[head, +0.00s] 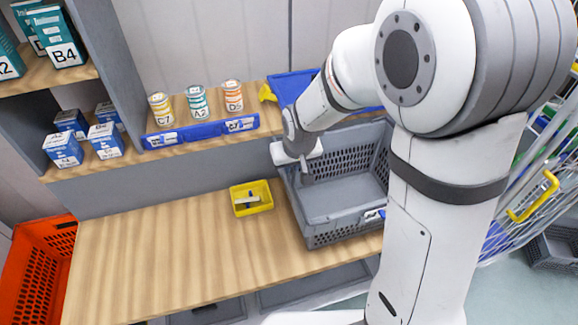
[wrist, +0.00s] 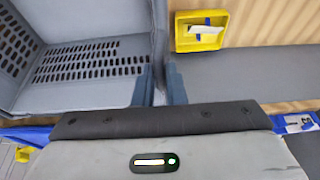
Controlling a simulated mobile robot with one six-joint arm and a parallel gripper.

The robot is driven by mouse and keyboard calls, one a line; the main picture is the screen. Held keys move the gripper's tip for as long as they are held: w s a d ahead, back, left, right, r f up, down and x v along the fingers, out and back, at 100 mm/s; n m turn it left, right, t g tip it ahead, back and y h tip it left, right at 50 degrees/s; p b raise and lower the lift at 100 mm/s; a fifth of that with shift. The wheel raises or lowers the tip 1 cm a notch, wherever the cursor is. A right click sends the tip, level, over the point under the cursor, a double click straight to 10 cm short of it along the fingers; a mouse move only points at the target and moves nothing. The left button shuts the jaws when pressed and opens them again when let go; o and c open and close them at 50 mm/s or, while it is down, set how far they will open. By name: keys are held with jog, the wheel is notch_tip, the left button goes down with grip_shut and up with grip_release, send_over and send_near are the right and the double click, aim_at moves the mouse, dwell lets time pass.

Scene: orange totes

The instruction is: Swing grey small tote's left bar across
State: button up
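The grey small tote (head: 345,232) stands on the wooden bench, with its right part hidden behind my arm. It looks empty, and its slotted wall shows in the wrist view (wrist: 75,90). My gripper (head: 304,172) is at the tote's left rim. In the wrist view my gripper (wrist: 159,88) points down with its two blue-grey fingers apart, one on each side of the rim line. The left bar cannot be told apart from the rim there; I cannot tell whether the fingers touch it.
A small yellow bin (head: 251,198) sits just left of the tote; it also shows in the wrist view (wrist: 199,31). Cans stand on the shelf behind a blue label strip (head: 200,131). A blue bin (head: 289,86) is behind the tote. An orange tote (head: 38,262) stands at far left. The bench's left part is clear.

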jog(key=shift+w+d+r, duration=0.1)
jog(key=shift+d+r, duration=0.1)
jog(key=shift+d, duration=0.15)
jog(key=shift+w+d+r, duration=0.2)
jog(key=shift+d+r, duration=0.15)
jog(key=shift+d, duration=0.55)
jog(key=shift+w+d, duration=0.25)
jog(key=shift+d, duration=0.45)
